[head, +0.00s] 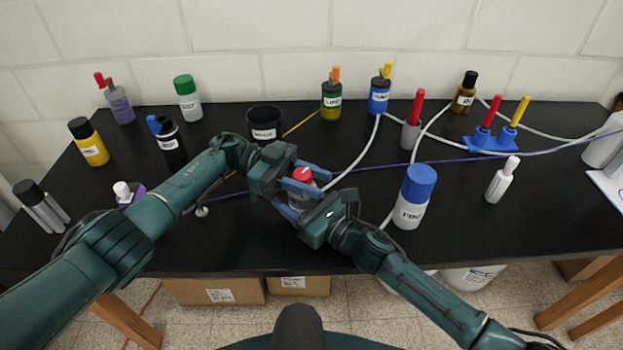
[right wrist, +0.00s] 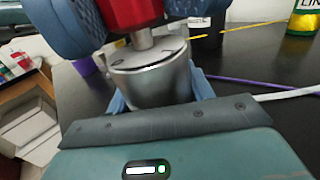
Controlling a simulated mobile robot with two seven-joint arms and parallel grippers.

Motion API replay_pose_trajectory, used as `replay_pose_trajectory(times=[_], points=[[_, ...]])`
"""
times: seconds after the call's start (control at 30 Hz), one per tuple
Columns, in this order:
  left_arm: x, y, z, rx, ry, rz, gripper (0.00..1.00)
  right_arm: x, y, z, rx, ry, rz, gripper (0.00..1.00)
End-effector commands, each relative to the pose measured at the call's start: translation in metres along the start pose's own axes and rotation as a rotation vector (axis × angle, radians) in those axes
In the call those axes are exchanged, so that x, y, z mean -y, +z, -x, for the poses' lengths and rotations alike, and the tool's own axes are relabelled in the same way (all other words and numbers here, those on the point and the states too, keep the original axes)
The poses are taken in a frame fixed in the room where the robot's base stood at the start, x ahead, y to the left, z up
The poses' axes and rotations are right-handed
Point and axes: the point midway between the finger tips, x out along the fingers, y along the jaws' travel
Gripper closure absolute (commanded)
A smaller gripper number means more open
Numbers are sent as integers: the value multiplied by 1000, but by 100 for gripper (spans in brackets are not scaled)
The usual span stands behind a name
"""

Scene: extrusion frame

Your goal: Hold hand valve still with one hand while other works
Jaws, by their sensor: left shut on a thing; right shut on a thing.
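The hand valve has a red knob (head: 303,174) above a silver metal body, near the front middle of the black bench. In the right wrist view the red knob (right wrist: 132,12) sits on a short stem over the round silver body (right wrist: 152,82). My left gripper (head: 306,180) comes from the left, its blue fingers shut on the red knob, one on each side. My right gripper (head: 302,199) comes from the front right and is shut on the silver body below; its fingers also show in the right wrist view (right wrist: 158,92). The valve's underside is hidden.
A large blue-capped white bottle (head: 412,196) stands close to the right of my right gripper. A black cup (head: 265,124) stands behind my left gripper. White tubes and a purple cord (head: 440,161) cross the bench. Several bottles line the back.

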Motion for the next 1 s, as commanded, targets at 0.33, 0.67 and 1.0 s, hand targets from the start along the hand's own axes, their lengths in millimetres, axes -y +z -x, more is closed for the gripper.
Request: replay_pose_trajectory(times=[0.33, 0.67, 1.0], points=[[0, 1, 0, 1, -1, 2, 46, 0, 0, 0, 0, 1, -1, 74], [0, -4, 0, 0, -1, -2, 46, 0, 0, 0, 0, 0, -1, 74], [0, -59, 1, 2, -1, -5, 46, 0, 0, 0, 0, -1, -1, 74]])
